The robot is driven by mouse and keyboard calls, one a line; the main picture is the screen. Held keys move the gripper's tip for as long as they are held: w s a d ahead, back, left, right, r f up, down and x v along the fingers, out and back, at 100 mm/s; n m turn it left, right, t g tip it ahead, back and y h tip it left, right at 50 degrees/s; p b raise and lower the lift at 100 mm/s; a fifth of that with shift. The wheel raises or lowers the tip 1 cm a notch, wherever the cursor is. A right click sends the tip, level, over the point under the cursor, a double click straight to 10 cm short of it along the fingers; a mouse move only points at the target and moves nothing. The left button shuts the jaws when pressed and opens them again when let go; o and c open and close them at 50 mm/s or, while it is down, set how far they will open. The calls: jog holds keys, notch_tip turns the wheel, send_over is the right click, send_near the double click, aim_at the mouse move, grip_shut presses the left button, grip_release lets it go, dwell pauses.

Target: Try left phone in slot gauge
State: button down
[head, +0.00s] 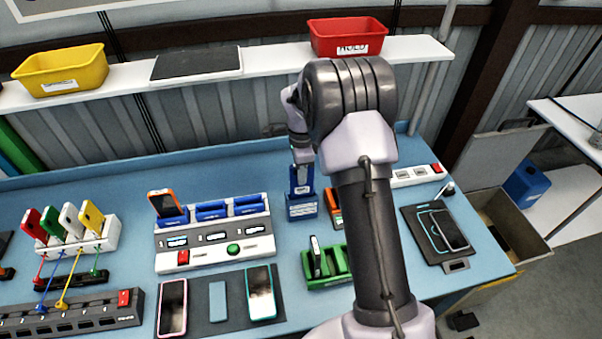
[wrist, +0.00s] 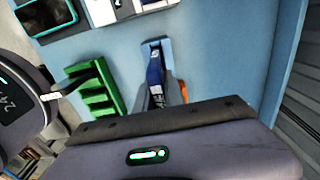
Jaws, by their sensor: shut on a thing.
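A dark blue phone (head: 301,180) stands upright at the slot gauge (head: 302,211), a small blue block in the middle of the bench. My gripper (head: 300,160) is shut on the phone's upper end, from above. The phone's lower end meets the gauge's top; I cannot tell how deep it sits. In the wrist view the blue phone (wrist: 155,76) shows beyond my gripper's dark body, which hides the fingertips.
A green rack (head: 343,267) holding a dark phone (head: 316,257) stands close in front. An orange item (head: 333,208) is right beside the gauge. A white charging dock (head: 215,240) with an orange phone (head: 167,204) is at left. Two phones lie on a dark mat (head: 217,327).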

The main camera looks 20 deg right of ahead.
jog(key=shift+f+b, duration=2.3)
jog(key=shift+f, duration=0.45)
dwell(1.8)
dwell(1.0)
jog(key=c, duration=1.3)
grip_release()
jog(key=shift+c, duration=0.2)
jog(key=shift+r, duration=0.1)
jog(key=shift+r+p, duration=0.4)
jog(key=shift+r, duration=0.25)
grip_shut()
